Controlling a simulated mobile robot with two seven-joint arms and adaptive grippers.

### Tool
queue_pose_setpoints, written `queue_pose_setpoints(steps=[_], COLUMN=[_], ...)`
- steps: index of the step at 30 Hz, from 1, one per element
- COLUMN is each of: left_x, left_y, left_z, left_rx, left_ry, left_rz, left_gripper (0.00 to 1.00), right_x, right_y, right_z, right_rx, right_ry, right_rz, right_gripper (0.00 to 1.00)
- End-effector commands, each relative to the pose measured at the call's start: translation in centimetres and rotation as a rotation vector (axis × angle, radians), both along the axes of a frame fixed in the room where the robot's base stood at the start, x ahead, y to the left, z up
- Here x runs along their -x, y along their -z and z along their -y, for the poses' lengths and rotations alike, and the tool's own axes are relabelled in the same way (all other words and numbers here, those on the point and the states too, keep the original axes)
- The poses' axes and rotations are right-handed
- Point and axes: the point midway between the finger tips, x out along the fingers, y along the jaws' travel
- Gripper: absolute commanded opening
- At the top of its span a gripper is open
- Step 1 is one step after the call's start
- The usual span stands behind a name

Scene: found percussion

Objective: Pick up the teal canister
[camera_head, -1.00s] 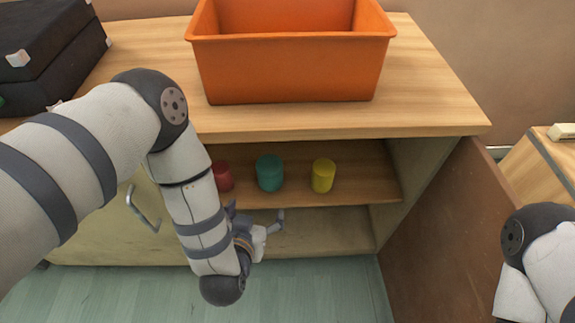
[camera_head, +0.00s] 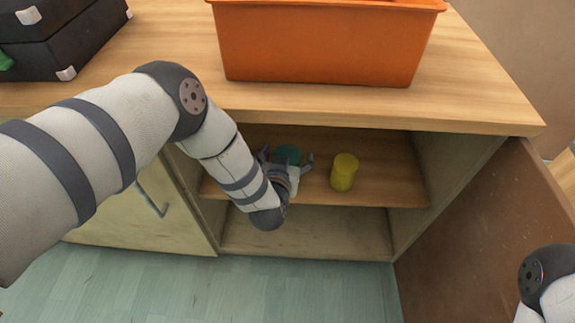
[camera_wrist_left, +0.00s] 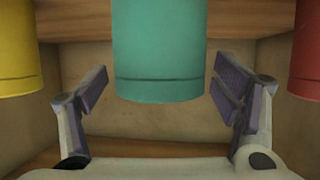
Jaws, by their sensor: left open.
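The teal canister (camera_head: 287,153) stands on the cabinet's upper shelf, partly covered by my left gripper. In the left wrist view the teal canister (camera_wrist_left: 160,50) looks large, centred between the finger sides. My left gripper (camera_head: 286,159) is open in front of it, one finger to each side. In the wrist view gaps show between the canister and both fingers of the gripper (camera_wrist_left: 160,88). My right gripper is out of view.
A yellow canister (camera_head: 344,172) stands right of the teal one on the shelf (camera_head: 395,185). A red canister (camera_wrist_left: 308,50) shows only in the wrist view. The cabinet top with an orange bin (camera_head: 325,45) overhangs; an open door (camera_head: 480,230) stands at right.

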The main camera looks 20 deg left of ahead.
Motion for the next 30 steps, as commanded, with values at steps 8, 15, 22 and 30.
queue_pose_setpoints(steps=[8, 15, 22, 30], left_x=[0.0, 0.0, -0.1, 2.9], left_y=[-0.1, -0.1, -1.9, -9.1], left_z=[0.0, 0.0, 0.0, 3.3], left_rx=[0.0, 0.0, 0.001, 0.002], left_ry=[0.001, 0.001, 0.001, 0.006], left_rz=[0.0, 0.0, 0.004, 0.006], left_gripper=[0.35, 0.25, 0.25, 0.25], right_x=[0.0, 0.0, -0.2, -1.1], right_y=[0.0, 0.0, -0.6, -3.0], right_z=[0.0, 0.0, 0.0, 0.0], right_rx=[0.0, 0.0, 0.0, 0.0], right_ry=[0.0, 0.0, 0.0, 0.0], right_rz=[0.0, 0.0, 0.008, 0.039], right_gripper=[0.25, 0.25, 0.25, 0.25])
